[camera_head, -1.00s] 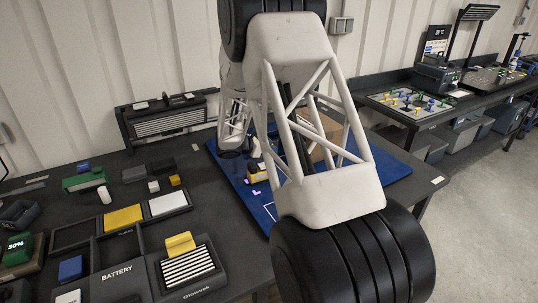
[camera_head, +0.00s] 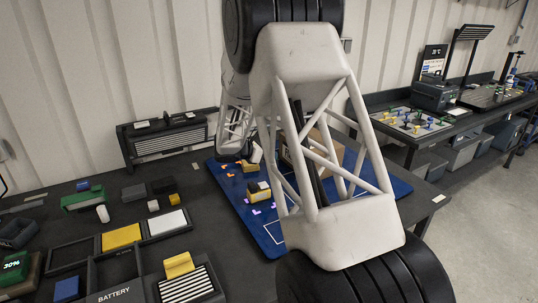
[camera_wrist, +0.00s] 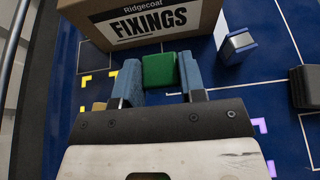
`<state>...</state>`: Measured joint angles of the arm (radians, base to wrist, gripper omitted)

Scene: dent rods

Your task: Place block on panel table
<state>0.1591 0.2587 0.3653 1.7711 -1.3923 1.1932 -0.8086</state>
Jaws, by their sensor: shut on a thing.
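My gripper (camera_wrist: 160,80) shows in the wrist view with its two blue fingers shut on a green block (camera_wrist: 160,71). The block is between the fingertips, above the blue panel table (camera_wrist: 268,80); I cannot tell the gap below it. The panel also shows in the head view (camera_head: 229,190), a flat blue board with white lines and coloured corner marks. In the head view my arm covers much of the panel, and the gripper and green block cannot be made out.
A cardboard FIXINGS box (camera_wrist: 140,22) stands just beyond the block. A small pale-topped blue item (camera_wrist: 237,46) and a dark block (camera_wrist: 305,87) sit to the right. A yellow block (camera_head: 259,195) stands on the panel. Trays with blocks (camera_head: 122,237) fill the table's left.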

